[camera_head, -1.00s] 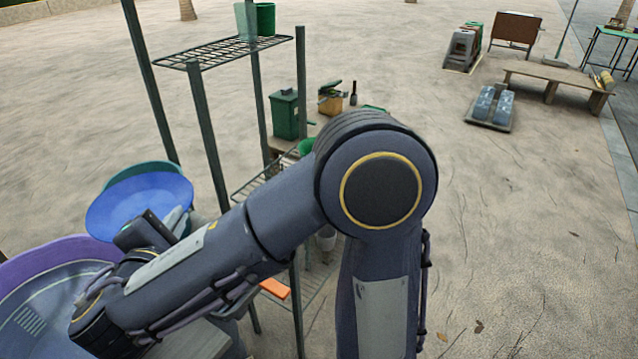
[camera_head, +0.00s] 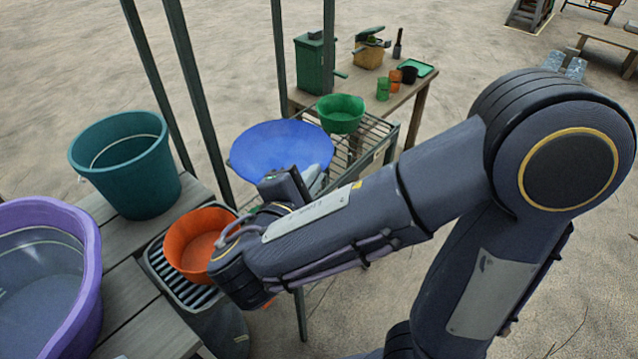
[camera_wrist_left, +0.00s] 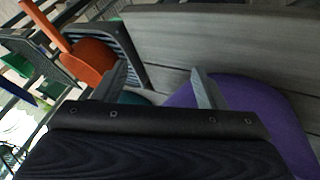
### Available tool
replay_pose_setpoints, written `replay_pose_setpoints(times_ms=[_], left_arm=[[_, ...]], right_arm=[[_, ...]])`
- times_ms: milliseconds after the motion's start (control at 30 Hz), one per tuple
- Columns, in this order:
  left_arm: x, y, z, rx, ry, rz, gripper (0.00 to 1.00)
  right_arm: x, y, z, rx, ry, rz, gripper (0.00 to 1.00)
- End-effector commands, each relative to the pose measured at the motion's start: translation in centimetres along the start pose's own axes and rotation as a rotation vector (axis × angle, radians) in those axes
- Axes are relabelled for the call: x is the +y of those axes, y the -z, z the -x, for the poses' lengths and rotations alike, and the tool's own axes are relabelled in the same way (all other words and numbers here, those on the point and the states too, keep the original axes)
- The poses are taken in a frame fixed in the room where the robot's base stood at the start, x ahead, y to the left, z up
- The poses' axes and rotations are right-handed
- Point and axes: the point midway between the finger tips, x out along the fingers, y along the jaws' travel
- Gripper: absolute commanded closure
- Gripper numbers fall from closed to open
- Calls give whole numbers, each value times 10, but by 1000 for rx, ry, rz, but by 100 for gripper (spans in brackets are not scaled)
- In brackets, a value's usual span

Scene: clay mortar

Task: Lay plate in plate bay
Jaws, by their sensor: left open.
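The blue plate (camera_head: 275,142) is at the middle of the head view, tilted, its near edge at my right gripper (camera_head: 305,183). The gripper appears closed on that edge; its fingertips are partly hidden. The plate is in front of a wire rack (camera_head: 378,135) holding a green bowl (camera_head: 341,112). I cannot tell for sure which part is the plate bay. My left gripper (camera_wrist_left: 160,88) is open and empty in the left wrist view, close to a purple tub (camera_wrist_left: 255,108); it does not show in the head view.
The purple tub (camera_head: 82,255) and a teal bucket (camera_head: 125,170) stand on a plank table (camera_head: 135,300). An orange bowl (camera_head: 192,245) sits on a dark slatted tray (camera_head: 160,263). Dark posts stand beside the plate. A wooden table behind holds green and yellow bins.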

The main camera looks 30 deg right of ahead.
Motion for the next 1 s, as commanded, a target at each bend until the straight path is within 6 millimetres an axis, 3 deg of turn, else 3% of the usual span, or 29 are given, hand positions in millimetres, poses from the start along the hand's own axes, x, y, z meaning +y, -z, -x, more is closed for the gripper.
replay_pose_setpoints(times_ms=[100,333,600,767,1000], left_arm=[[-2,-3,-5,0,0,0,35],[-6,-7,-13,0,0,0,35],[-8,-10,-19,0,0,0,35],[-11,-12,-24,0,0,0,35],[-11,-12,-23,0,0,0,35]], right_arm=[[-9,8,-33,-6,4,3,100],[-33,27,-68,-1,1,2,100],[-47,38,-88,-2,0,3,100],[-66,49,-90,0,-1,3,100],[-68,50,-91,1,-1,-1,100]])
